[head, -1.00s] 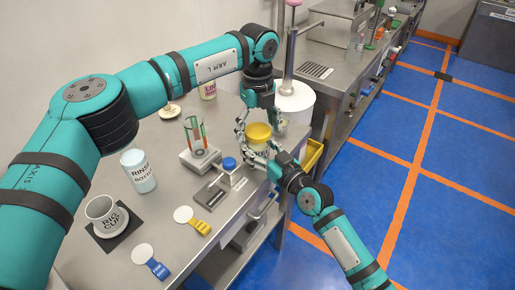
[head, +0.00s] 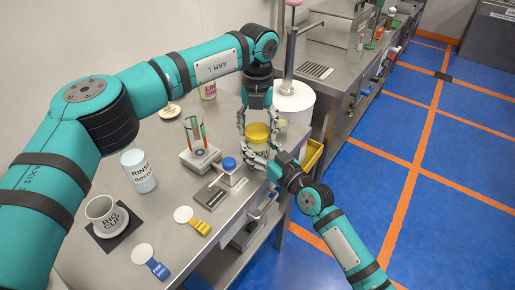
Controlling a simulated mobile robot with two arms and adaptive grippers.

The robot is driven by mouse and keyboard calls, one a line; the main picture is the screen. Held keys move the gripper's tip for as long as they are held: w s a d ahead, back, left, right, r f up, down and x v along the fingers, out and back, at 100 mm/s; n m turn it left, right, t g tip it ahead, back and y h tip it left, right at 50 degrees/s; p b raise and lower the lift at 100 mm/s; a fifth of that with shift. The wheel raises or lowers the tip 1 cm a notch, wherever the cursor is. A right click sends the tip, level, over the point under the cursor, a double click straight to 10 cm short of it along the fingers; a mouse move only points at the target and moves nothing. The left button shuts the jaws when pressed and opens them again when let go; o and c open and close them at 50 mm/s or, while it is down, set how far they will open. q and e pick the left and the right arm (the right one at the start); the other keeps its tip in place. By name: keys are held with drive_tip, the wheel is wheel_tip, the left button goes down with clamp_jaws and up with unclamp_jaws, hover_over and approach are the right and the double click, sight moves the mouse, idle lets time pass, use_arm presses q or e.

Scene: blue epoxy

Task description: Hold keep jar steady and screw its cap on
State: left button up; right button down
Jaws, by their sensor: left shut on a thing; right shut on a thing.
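The keep jar (head: 257,148) stands upright near the right edge of the steel bench, its label partly hidden. Its yellow cap (head: 258,131) sits on top of the jar; I cannot tell how tightly it is seated. My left gripper (head: 258,124) comes down from above with its fingers shut on the cap from both sides. My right gripper (head: 268,160) reaches in from the lower right, low on the jar, and is shut on the jar body. The jar's right side is partly hidden by the grippers.
A yellow bin (head: 313,156) sits right, past the bench edge.

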use_arm(q)
drive_tip(key=m, duration=0.7)
drive_tip(key=shift+m, duration=0.4)
drive_tip(key=m, duration=0.6)
drive_tip(key=o, duration=1.4)
wheel_tip(320, 180, up, 12)
use_arm(e)
drive_tip(key=shift+c, duration=1.6)
unclamp_jaws()
